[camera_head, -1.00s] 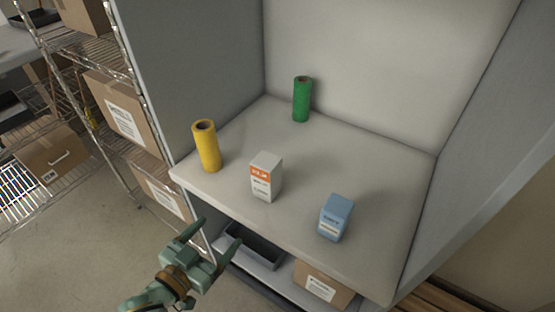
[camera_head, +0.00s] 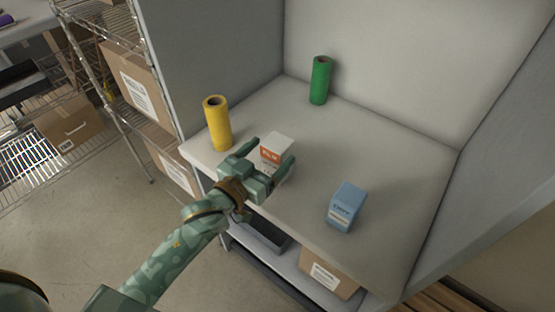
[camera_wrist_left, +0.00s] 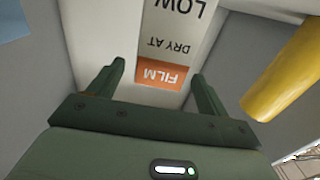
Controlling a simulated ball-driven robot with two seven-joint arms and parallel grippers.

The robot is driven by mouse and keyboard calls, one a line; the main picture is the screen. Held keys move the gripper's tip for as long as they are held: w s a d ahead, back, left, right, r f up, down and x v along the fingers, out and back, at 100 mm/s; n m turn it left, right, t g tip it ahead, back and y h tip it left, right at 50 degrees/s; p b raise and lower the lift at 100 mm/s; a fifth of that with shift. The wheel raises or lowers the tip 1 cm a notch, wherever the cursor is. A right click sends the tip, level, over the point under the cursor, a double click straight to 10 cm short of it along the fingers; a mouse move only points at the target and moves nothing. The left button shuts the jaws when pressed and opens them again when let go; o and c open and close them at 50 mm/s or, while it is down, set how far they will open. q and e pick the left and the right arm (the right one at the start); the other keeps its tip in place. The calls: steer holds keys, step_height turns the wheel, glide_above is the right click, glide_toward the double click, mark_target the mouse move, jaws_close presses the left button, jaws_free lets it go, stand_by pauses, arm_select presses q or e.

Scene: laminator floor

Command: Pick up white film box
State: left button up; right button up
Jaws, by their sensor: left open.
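The white film box (camera_head: 279,144) with an orange label band stands upright on the light shelf (camera_head: 375,136), its lower part hidden behind my left gripper. My left gripper (camera_head: 266,156) is open, with its fingers at either side of the box in the head view. In the left wrist view the box (camera_wrist_left: 172,40) shows its "FILM" label between and beyond the two fingertips (camera_wrist_left: 158,80). I cannot tell whether the fingers touch it. My right gripper is not in view.
A yellow roll (camera_head: 217,124) stands left of the box, close to my left gripper. A green roll (camera_head: 320,80) stands at the back, and a blue box (camera_head: 345,207) at the front right. Cabinet walls bound the shelf. A tray and a cardboard box (camera_head: 326,274) are below.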

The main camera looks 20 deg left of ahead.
mark_target(278, 147)
arm_select(q)
steer(key=x, duration=0.4)
steer(key=shift+f+b, duration=0.15)
steer(key=shift+b, duration=0.2)
steer(key=shift+s, duration=0.1)
steer(key=c, duration=1.3)
steer(key=shift+o, duration=0.2)
